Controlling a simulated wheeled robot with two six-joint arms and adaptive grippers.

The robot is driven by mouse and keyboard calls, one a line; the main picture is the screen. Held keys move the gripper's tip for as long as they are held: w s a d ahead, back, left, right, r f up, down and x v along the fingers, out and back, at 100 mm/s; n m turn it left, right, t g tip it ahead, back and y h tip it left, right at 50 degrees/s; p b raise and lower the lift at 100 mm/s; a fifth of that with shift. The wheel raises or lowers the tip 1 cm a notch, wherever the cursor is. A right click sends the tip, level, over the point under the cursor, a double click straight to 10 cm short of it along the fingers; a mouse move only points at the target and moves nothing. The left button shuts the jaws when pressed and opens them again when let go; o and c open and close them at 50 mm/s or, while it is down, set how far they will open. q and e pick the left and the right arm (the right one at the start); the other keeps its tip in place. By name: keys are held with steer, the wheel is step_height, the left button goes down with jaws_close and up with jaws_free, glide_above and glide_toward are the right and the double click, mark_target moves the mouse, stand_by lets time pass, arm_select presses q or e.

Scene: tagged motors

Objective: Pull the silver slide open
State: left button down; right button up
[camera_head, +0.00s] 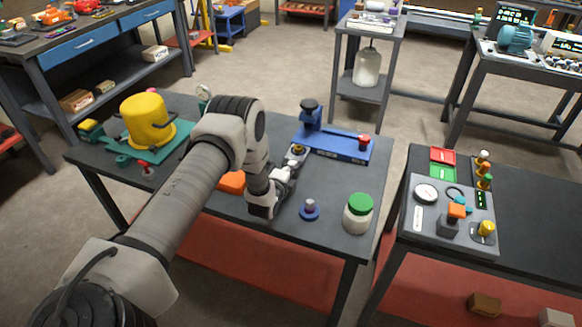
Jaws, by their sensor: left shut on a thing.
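A blue fixture (335,146) stands at the back right of the near grey table. It has a dark-topped post at its left and a red knob (364,142) at its right. A small silver slide with a brass-coloured knob (298,150) shows at the fixture's left front end. My left gripper (290,170) reaches in from the left and is shut at this slide end. The fingers and wrist hide most of the slide, so how far it is out cannot be told. My right gripper is not in view.
A yellow pot (147,120) stands on a green base at the table's left. An orange block (232,183) is partly behind my arm. A blue disc with a peg (310,209) and a green-lidded jar (358,213) stand near the front right. A panel table (455,215) is to the right.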

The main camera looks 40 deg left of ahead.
arm_select(q)
steer(key=c, duration=1.2)
jaws_free()
steer(key=shift+s, duration=0.15)
steer(key=shift+c, duration=0.2)
steer(key=shift+s, duration=0.1)
steer(key=v, duration=1.2)
steer(key=shift+f, duration=0.1)
